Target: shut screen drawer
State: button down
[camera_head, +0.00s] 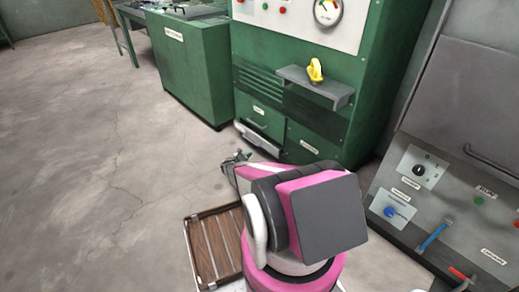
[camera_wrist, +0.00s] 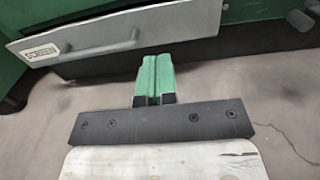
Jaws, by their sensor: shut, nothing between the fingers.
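The screen drawer (camera_head: 257,139) is a low grey drawer at the foot of the green machine. In the head view its front stands out a little from the machine. In the wrist view its grey front (camera_wrist: 88,28) fills the upper left, with a bar handle and a small label that is hard to read. My gripper (camera_wrist: 155,58) is shut and empty, its green fingers pointing at the area just below and right of the handle. In the head view my gripper (camera_head: 236,158) is low, in front of the drawer; I cannot tell whether it touches.
The green machine (camera_head: 300,115) has a grey shelf (camera_head: 316,85) with a yellow object (camera_head: 315,70). A wooden slatted tray (camera_head: 213,245) lies beside my base. A grey control cabinet (camera_head: 440,180) stands at right. The concrete floor (camera_head: 90,150) at left is clear.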

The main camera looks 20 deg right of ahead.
send_near(268, 144)
jog(key=x, duration=0.7)
jog(key=shift+d+r, duration=0.25)
jog(key=shift+d, duration=0.05)
jog(key=x, duration=0.2)
jog(key=shift+w+d, duration=0.1)
jog(key=shift+d, duration=0.2)
jog(key=shift+a, duration=0.1)
jog(key=v, duration=1.4)
